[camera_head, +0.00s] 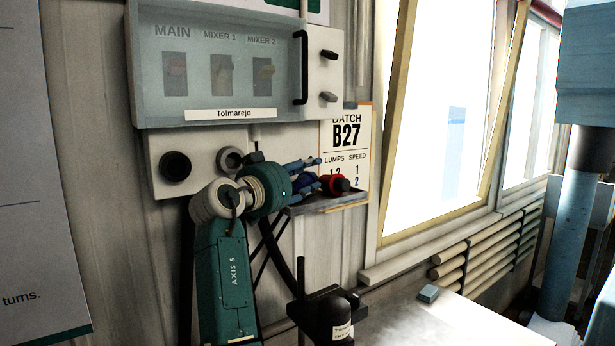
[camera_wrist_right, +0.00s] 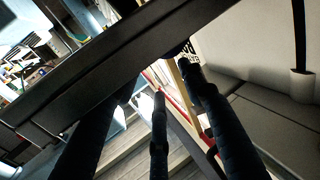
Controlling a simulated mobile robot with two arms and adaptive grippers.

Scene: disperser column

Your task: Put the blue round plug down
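My right gripper (camera_head: 308,172) reaches from its green and white arm to the small wall shelf (camera_head: 337,203). Its blue fingers are apart, and the right wrist view shows clear space between them (camera_wrist_right: 160,90). A dark blue round shape (camera_head: 305,184), seemingly the blue plug, is at the shelf's left end, close to the fingers and partly hidden by them. I cannot tell whether they touch it. A red and black round plug (camera_head: 334,185) sits to its right on the shelf. My left gripper is not in view.
Above is a clear-fronted switch box (camera_head: 220,65) with a black handle. Two round sockets (camera_head: 175,166) are on the panel below it. A B27 batch card (camera_head: 347,135) hangs behind the shelf. A black domed object (camera_head: 335,310) stands below, near a white worktop (camera_head: 450,322).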

